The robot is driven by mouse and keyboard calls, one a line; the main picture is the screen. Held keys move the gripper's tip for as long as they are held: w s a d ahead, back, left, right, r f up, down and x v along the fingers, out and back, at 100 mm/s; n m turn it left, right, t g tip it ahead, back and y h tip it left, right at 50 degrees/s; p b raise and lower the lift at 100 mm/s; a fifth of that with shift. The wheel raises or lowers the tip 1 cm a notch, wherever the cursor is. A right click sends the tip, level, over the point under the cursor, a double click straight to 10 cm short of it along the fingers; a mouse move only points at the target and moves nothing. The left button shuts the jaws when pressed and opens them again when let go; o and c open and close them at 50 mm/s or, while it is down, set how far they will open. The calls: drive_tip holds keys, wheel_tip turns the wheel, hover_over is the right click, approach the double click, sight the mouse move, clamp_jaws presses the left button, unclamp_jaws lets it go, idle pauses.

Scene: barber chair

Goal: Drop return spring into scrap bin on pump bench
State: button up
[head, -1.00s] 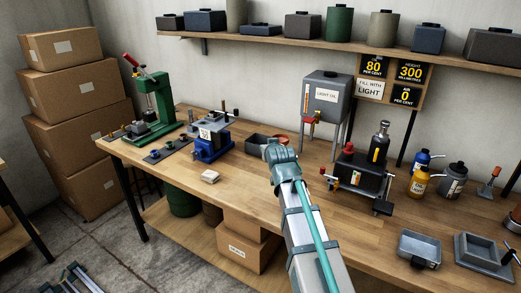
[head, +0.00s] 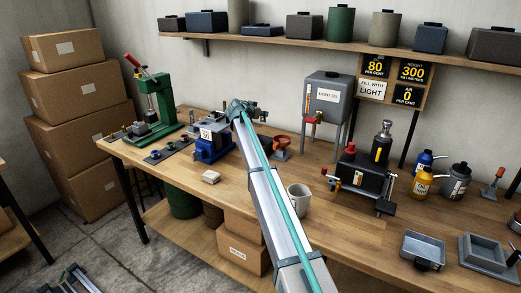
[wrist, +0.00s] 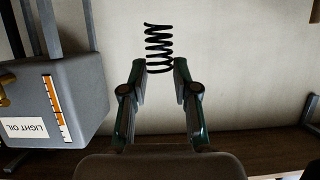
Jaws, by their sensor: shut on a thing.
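My gripper (head: 250,112) is raised above the wooden pump bench (head: 345,228), left of the light oil tank. In the wrist view my gripper (wrist: 160,68) is shut on the return spring (wrist: 158,47), a black coil held between the fingertips. The spring stands out past the tips against the pale wall. It is too small to make out in the head view. A dark open box (head: 262,142), perhaps the scrap bin, is mostly hidden behind my arm, below and right of the gripper.
The light oil tank (head: 327,97) stands at the back; it also shows close by at left in the wrist view (wrist: 60,100). Grey trays (head: 423,250) lie front right.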

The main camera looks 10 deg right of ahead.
drive_tip(key=shift+s+d+f+p, duration=0.1)
drive_tip(key=shift+f+p, duration=0.2)
drive_tip(key=shift+f, duration=1.2)
drive_tip(key=shift+d+f+p, duration=0.1)
drive_tip(key=shift+f+p, duration=0.15)
drive_tip(key=shift+f, duration=1.2)
drive_tip(key=o, duration=1)
drive_tip(key=shift+a, duration=0.1)
drive_tip(key=v, duration=1.2)
drive_tip(key=shift+a, duration=0.15)
